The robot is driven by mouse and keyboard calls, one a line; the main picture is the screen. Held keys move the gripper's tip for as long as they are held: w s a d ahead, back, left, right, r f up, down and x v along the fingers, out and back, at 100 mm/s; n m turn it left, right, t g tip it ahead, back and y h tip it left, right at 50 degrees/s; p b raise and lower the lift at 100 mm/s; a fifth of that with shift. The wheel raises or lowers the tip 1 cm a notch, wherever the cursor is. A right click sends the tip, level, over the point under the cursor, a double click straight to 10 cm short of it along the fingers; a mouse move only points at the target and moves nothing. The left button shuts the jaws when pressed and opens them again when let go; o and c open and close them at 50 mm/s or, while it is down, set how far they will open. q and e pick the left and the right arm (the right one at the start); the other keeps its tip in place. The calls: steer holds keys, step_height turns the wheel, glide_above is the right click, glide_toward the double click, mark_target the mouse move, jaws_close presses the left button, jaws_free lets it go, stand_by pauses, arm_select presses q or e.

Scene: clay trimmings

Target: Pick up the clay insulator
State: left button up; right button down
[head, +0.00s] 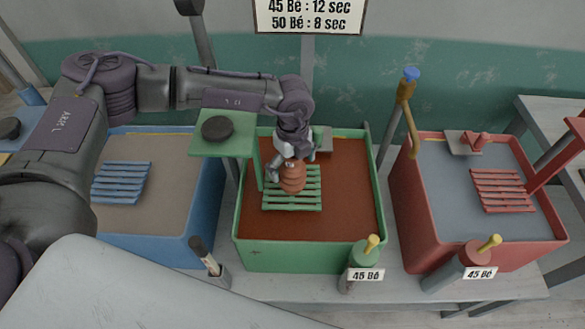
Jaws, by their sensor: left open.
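The clay insulator (293,178) is a reddish-brown ribbed piece in the head view. It shows at the green slatted rack (292,203) inside the green tank (310,259), above the rust-brown contents. My left gripper (285,170) is open at the insulator's upper left side, with a finger beside it. I cannot tell whether the fingers touch it. The gripper and wrist hide part of its top. My right gripper is not in view.
A blue tank (211,205) with a blue rack stands left, a red tank (425,220) with a red rack right. A green stand with a black knob (217,128) rises at the green tank's back left. Yellow-handled fixtures labelled "45 Bé" (366,274) stand in front.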

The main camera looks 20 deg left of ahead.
arm_select(q)
steer(key=c, duration=1.6)
steer(key=shift+w, duration=0.1)
steer(key=shift+c, duration=0.8)
steer(key=shift+r, duration=0.1)
